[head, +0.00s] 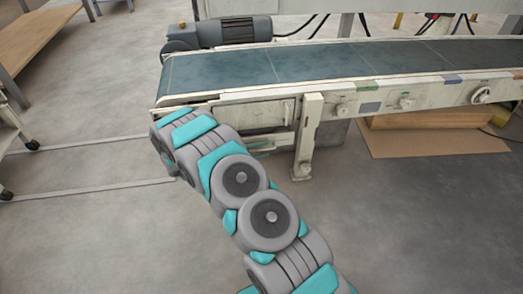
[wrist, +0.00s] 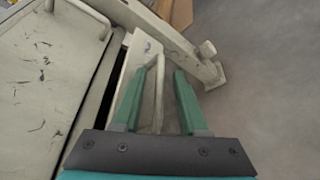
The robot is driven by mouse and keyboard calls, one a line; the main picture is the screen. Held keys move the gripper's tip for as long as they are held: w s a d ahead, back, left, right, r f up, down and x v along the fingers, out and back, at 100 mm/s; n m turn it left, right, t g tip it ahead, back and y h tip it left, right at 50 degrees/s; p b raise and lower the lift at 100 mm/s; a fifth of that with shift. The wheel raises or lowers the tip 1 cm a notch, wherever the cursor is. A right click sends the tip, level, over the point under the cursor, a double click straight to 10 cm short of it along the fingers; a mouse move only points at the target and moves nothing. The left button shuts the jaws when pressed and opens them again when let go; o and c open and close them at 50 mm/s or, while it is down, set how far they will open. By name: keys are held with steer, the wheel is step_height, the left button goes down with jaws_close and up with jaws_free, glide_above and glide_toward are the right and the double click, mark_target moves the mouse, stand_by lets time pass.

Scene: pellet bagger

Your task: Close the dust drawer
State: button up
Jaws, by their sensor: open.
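My gripper (wrist: 160,73) is open in the wrist view, with its two green fingers spread. A pale bar-shaped handle (wrist: 159,88) shows between the fingers; I cannot tell whether either finger touches it. The handle stands on a narrow pale front (wrist: 138,57), which looks like the dust drawer's. A dark gap runs along the left of this front, beside a scuffed pale panel (wrist: 45,85). In the head view the space under the conveyor's near end (head: 268,139) is partly hidden by my arm, and the drawer cannot be made out clearly there.
The conveyor (head: 300,65) with its blue-green belt stretches to the right. Its support leg (head: 307,135) stands just right of my arm's end. A motor (head: 235,30) sits behind the belt. Cardboard (head: 430,142) lies under the conveyor. The floor in front is clear.

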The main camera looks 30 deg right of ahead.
jaws_close()
stand_by(1.4)
